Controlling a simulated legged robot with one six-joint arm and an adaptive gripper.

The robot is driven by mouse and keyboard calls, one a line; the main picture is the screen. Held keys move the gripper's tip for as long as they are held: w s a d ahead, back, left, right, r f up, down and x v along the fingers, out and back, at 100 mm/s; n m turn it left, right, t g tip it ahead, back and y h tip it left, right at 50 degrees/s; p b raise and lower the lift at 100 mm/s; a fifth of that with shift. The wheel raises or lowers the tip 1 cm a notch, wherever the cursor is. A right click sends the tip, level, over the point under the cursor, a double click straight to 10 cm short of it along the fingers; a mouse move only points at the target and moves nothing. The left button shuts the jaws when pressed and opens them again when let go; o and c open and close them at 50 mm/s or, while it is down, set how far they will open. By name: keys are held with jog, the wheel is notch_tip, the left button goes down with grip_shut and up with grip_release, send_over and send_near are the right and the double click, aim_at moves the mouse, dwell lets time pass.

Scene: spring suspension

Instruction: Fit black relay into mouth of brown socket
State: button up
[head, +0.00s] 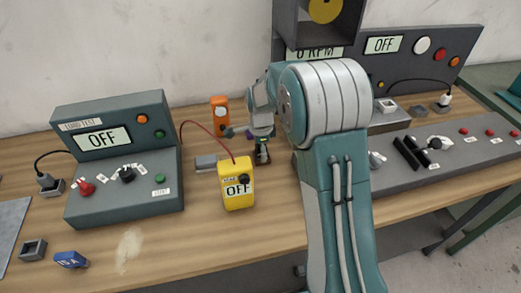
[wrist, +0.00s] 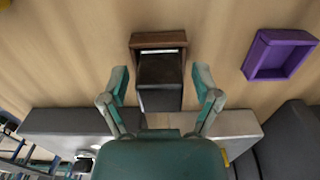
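The black relay (wrist: 160,82) shows in the middle of the wrist view, with its far end at the mouth of the brown socket (wrist: 160,40). The socket's rim shows behind the relay, with a thin light strip inside the rim. How deep the relay sits cannot be told. My gripper (wrist: 161,79) is open, one finger on each side of the relay, with a visible gap on both sides. In the head view my gripper (head: 262,142) is low over the bench behind the yellow meter, and my arm partly covers that spot.
A purple socket (wrist: 281,55) lies to the right in the wrist view. In the head view, a yellow meter (head: 237,187) with a red cable stands close to my gripper, an orange device (head: 220,115) behind. The load-test console (head: 120,160) is at left.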

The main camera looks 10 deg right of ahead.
notch_tip(320, 180, up, 12)
jog(key=shift+f, duration=0.25)
jog(key=s+r+n+t, duration=0.3)
jog(key=s+r+n, duration=0.65)
jog(key=s, duration=0.45)
jog(key=s+n+t, duration=0.2)
jog(key=s+n, duration=0.6)
jog(key=s, duration=0.7)
jog(key=shift+f+t, duration=0.3)
jog(key=shift+f, duration=0.1)
jog(key=shift+d+n, duration=0.1)
jog(key=shift+n, duration=0.15)
